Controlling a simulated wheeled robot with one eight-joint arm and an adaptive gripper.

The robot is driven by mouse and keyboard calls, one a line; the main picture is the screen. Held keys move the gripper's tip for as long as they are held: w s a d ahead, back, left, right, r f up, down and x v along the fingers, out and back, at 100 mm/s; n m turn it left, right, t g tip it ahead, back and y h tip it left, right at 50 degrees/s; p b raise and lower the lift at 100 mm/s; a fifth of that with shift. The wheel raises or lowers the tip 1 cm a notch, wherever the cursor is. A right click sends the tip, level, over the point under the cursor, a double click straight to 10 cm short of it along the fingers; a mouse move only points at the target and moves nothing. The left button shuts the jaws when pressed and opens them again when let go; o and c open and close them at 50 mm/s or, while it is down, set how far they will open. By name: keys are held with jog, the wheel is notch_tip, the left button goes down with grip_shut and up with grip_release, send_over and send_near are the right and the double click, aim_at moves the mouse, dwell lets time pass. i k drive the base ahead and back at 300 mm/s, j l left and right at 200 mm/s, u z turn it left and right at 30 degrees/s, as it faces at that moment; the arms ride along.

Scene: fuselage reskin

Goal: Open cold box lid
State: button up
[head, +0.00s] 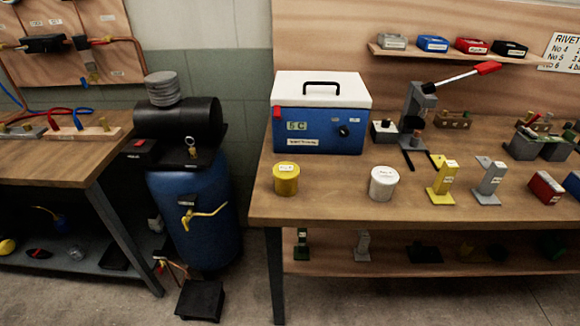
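The cold box (318,141) is a blue box with a display reading about 5 C, a label and a dark knob on its front. It stands at the back left of the right-hand workbench (330,212). Its white lid (345,91) with a black handle (335,84) on top lies flat and closed on the box. My gripper is not seen in the head view.
A yellow tin (286,180) and a white tin (383,184) stand in front of the box. A lever press (417,118) with a red handle stands to its right. A blue compressor tank (197,205) stands left of the bench, with grey floor in front.

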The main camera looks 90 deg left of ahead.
aim_at(291, 89)
jog(key=u, duration=3.1)
